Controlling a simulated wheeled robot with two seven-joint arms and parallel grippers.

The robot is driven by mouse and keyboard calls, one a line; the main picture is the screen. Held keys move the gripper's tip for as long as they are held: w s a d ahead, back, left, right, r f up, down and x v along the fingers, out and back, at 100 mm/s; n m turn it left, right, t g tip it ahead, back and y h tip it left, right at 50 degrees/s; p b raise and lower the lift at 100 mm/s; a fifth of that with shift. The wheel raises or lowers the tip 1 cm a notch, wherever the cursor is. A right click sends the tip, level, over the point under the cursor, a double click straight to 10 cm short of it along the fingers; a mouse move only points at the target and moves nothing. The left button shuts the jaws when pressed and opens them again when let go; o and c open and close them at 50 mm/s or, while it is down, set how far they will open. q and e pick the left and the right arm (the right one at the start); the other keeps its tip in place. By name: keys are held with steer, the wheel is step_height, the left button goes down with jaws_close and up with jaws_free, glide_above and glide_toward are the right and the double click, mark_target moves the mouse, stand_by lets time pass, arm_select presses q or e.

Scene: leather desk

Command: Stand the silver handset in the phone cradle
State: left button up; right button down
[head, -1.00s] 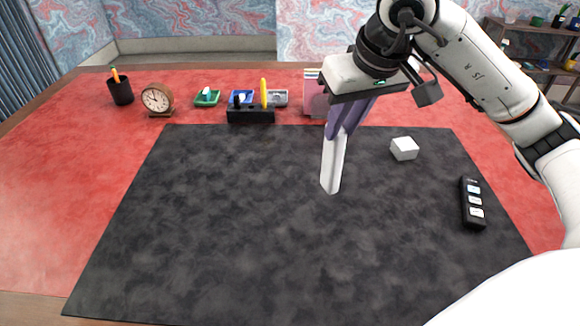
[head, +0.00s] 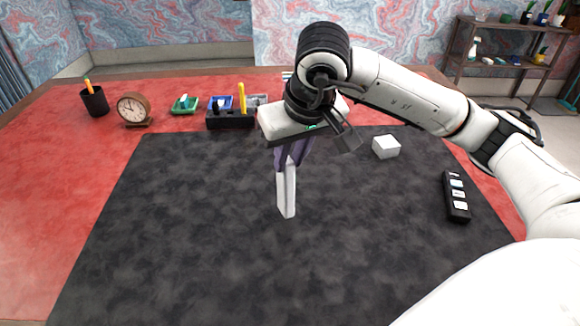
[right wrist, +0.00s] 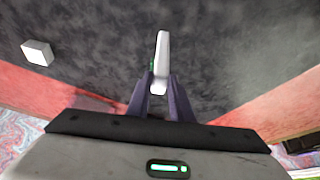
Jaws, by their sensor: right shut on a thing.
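The silver handset (head: 286,192) is a pale, slim bar. My right gripper (head: 291,160) is shut on its upper end and holds it nearly upright above the dark mat. In the right wrist view the handset (right wrist: 162,52) sticks out from between the purple fingers of the gripper (right wrist: 160,88). My left gripper is not in view.
A white cube (head: 386,147) and a black remote (head: 457,197) lie right of the gripper. A clock (head: 133,109), a pen cup (head: 95,101) and a green tray (head: 185,105) stand back left. The middle and left of the dark mat (head: 190,230) are clear.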

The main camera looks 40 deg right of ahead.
mark_target(286, 188)
steer(key=shift+f, duration=1.15)
steer(key=shift+f, duration=0.1)
steer(key=c, duration=2)
jaws_free()
steer(key=shift+f, duration=0.15)
steer(key=o, duration=0.4)
